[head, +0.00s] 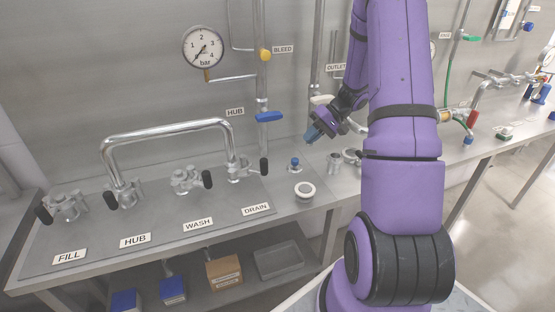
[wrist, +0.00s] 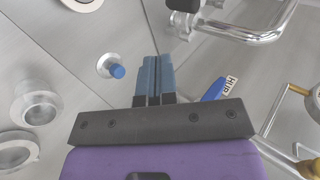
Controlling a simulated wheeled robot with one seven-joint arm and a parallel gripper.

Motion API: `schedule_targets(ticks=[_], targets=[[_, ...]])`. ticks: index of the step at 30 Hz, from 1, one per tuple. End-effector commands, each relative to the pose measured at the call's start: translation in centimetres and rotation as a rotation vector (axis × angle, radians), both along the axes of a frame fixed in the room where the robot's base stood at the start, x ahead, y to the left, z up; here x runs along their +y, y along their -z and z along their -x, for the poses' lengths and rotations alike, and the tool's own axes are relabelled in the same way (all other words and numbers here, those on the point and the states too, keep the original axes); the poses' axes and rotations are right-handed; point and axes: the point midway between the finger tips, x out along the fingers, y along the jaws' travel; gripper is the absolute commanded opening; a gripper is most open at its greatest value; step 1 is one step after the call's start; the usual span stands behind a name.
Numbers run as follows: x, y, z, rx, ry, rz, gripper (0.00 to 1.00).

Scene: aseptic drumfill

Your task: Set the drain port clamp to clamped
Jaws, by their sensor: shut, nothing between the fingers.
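The drain port clamp (head: 238,170) is a metal clamp around the port behind the DRAIN label (head: 256,209), at the foot of the jumper pipe's right leg. Its black handle (head: 264,166) sticks up on the port's right side. A black handle (wrist: 186,5) beside the pipe also shows at the top of the wrist view, partly cut off. My gripper (head: 312,134) hangs above the bench, right of the drain clamp and apart from it. Its blue fingers are together and empty, as the wrist view shows (wrist: 153,75).
The jumper pipe (head: 165,128) arches between the hub and drain ports. A blue valve handle (head: 269,117) is on the wall pipe behind. A small blue-topped fitting (head: 295,165) and a round white-rimmed port (head: 304,191) stand right of the drain clamp. The bench front is clear.

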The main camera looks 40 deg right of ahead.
Motion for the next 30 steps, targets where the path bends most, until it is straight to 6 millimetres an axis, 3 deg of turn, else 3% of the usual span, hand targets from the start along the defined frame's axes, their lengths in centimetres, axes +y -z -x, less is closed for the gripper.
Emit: schedule_targets(ticks=[7, 21, 30], targets=[[1.3, 1.2, -0.4, 0.002, -0.002, -0.002, 0.0], [7.2, 7.0, -2.5, 0.003, -0.003, -0.001, 0.0], [10.3, 6.8, -3.8, 0.0, -0.001, 0.0, 0.0]])
